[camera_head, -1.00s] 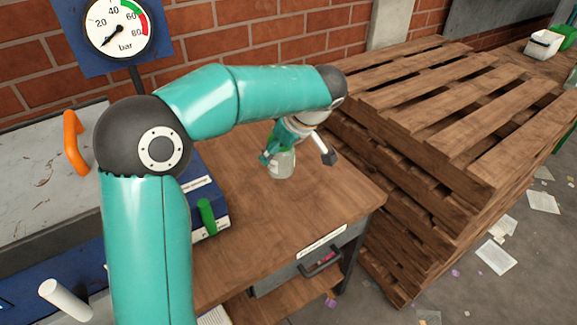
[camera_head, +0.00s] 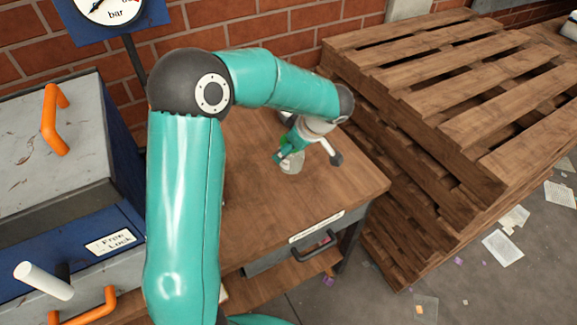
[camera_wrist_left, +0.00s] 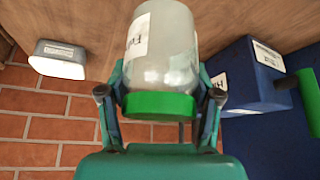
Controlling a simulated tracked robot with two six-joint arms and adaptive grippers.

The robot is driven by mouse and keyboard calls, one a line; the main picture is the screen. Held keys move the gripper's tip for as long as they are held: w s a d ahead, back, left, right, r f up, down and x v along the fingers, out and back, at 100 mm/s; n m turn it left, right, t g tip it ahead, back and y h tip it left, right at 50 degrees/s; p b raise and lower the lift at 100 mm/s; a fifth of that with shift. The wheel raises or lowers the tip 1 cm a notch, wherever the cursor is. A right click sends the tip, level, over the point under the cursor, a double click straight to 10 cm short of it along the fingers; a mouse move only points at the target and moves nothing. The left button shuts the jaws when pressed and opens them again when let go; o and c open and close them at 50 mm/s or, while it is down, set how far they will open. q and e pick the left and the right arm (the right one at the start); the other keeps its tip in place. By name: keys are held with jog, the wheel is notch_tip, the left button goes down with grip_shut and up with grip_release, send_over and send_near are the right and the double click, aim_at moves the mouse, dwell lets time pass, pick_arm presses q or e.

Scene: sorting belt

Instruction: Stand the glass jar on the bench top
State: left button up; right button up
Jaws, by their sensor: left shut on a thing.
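The glass jar (camera_head: 291,163) is clear, with a white label and a green lid. In the left wrist view the jar (camera_wrist_left: 160,50) lies between the two fingers, its lid toward the palm and its body pointing away. My left gripper (camera_head: 287,152) is shut on it near the lid. The jar is over the wooden bench top (camera_head: 335,190), near its back right part. I cannot tell whether its base touches the wood. My right gripper is in neither view.
A stack of wooden pallets (camera_head: 455,75) stands right of the bench. A grey machine with orange handles (camera_head: 55,118) is at left. In the left wrist view, a pale labelled container (camera_wrist_left: 58,60) and a blue box (camera_wrist_left: 250,75) flank the jar. Bare bench surrounds the jar.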

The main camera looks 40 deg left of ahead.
pick_arm(q)
notch_tip(320, 180, down, 7)
jog(key=shift+f+p, duration=0.2)
jog(key=shift+p, duration=0.1)
jog(key=shift+f, duration=0.35)
jog(key=o, duration=1.2)
jog(key=shift+o, duration=0.2)
jog(key=shift+r, duration=0.15)
